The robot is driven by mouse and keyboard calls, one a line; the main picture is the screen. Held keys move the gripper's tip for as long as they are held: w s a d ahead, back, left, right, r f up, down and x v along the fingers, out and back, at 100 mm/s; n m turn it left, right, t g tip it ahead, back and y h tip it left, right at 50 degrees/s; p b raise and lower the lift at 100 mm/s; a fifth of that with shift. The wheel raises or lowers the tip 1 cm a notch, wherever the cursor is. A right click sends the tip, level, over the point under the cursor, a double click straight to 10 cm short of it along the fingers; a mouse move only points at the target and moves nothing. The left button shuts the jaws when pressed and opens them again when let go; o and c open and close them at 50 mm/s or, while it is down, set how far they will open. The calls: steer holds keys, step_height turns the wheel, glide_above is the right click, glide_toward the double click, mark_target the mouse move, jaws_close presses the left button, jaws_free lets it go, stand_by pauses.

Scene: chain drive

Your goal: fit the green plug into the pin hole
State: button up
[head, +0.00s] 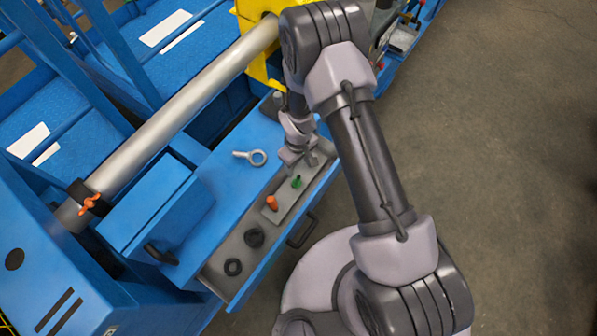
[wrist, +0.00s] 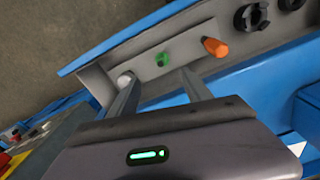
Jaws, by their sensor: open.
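The small green plug (head: 296,182) stands in a grey open drawer (head: 215,268). In the wrist view the green plug (wrist: 162,59) lies beyond the fingertips, in line with the gap between them. My gripper (head: 298,160) is above the drawer, close to the plug. In the wrist view my gripper (wrist: 159,75) has its two fingers apart with nothing between them. I cannot make out the pin hole in either view.
An orange plug (head: 271,203) and black round parts (head: 254,237) share the drawer. A pale round piece (wrist: 126,79) is by the left finger. An eye bolt (head: 250,157) lies on the blue top. A silver tube (head: 180,110) runs behind. Open floor (head: 500,150) is right.

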mark_target(297, 181)
step_height(297, 181, down, 8)
steer(key=shift+f+b, duration=0.1)
steer(key=shift+b, duration=1)
steer(key=f+b, duration=0.1)
steer(key=f, duration=0.1)
steer(key=f+b, duration=0.1)
steer(key=f, duration=0.2)
steer(key=shift+a+f, duration=0.2)
steer(key=shift+f, duration=0.05)
steer(key=shift+s+r, duration=0.1)
steer(key=shift+r, duration=0.05)
steer(key=shift+c, duration=0.7)
jaws_close()
